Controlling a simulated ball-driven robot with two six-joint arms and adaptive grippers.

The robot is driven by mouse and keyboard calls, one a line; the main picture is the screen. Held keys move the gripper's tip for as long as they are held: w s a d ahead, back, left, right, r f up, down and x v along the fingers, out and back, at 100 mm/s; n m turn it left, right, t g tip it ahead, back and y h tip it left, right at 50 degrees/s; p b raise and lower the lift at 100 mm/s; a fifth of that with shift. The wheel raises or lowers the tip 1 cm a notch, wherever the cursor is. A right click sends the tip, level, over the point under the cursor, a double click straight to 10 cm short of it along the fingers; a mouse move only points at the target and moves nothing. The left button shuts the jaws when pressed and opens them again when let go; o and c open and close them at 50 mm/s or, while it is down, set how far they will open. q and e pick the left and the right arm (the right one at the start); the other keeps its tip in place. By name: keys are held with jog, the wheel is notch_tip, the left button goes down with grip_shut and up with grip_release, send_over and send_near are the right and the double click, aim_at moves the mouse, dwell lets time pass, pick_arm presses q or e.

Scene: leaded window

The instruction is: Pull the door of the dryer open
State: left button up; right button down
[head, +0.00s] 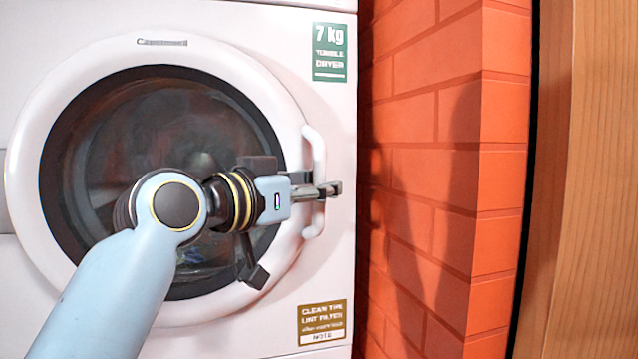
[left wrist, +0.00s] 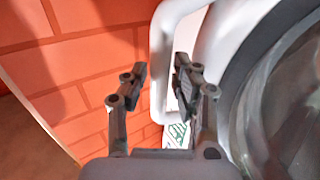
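The white dryer (head: 335,262) fills the left of the head view. Its round door (head: 75,75) with dark glass looks shut. A white vertical bar handle (head: 318,146) is on the door's right rim. My left gripper (head: 327,190) is at the middle of the handle, and its fingers hide part of the bar. In the left wrist view, the two fingers of my left gripper (left wrist: 161,76) are apart, with the handle (left wrist: 159,96) between them. Small gaps seem to show beside the bar; contact is unclear. My right gripper is not in view.
An orange brick wall (head: 430,130) stands close to the right of the dryer. A wooden panel (head: 590,180) is at the far right. A green label (head: 329,52) and a brown label (head: 322,322) are on the dryer front.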

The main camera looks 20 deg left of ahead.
pick_arm(q)
jog(key=shift+w+d, duration=0.1)
jog(key=shift+w, duration=0.1)
jog(key=shift+c, duration=0.2)
grip_shut()
jog(key=shift+w+d, duration=0.1)
jog(key=shift+d, duration=0.05)
